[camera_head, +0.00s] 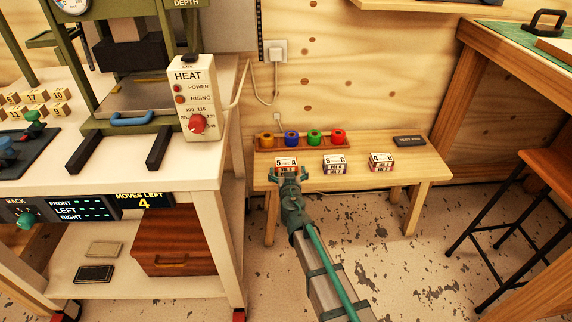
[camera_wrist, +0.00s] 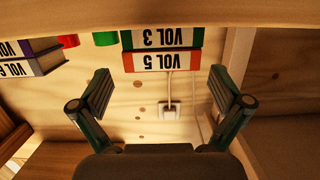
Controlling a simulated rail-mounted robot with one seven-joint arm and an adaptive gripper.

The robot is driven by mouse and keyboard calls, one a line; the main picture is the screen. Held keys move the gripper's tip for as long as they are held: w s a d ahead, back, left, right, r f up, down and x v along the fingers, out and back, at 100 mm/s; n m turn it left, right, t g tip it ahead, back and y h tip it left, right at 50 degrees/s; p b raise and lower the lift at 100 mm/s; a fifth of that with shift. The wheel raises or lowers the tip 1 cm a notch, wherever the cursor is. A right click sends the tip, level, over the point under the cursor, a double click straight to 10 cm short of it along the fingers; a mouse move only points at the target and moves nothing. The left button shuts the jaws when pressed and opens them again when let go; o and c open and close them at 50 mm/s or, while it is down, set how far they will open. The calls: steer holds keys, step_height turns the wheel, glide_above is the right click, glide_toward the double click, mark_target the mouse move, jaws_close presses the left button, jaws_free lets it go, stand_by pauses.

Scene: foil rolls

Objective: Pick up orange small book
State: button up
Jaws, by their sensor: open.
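The orange small book (camera_wrist: 162,62), marked VOL 5, lies flat with its spine facing me; the wrist view appears upside down. It rests on a green book (camera_wrist: 162,39) marked VOL 3. In the head view this stack is the left one on the low bench, with the orange book (camera_head: 286,161) on top, partly behind my gripper (camera_head: 289,174). My gripper also shows in the wrist view (camera_wrist: 161,82), open and empty. Its fingers are spread wider than the book, one to each side in the picture. Contact with the book does not show.
The low wooden bench (camera_head: 425,168) also bears a middle stack (camera_head: 334,163), a right stack (camera_head: 381,163) and a dark plate (camera_head: 409,141). A rack (camera_head: 263,145) of coloured rolls stands close behind the stacks. A white press table (camera_head: 200,172) is at left, a stool (camera_head: 545,165) at right.

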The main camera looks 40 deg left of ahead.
mark_target(286, 166)
steer(key=x, duration=0.5)
steer(key=shift+a+r+p, duration=0.1)
steer(key=shift+p, duration=0.3)
steer(key=shift+s, duration=0.1)
steer(key=shift+c, duration=0.3)
steer(key=c, duration=1)
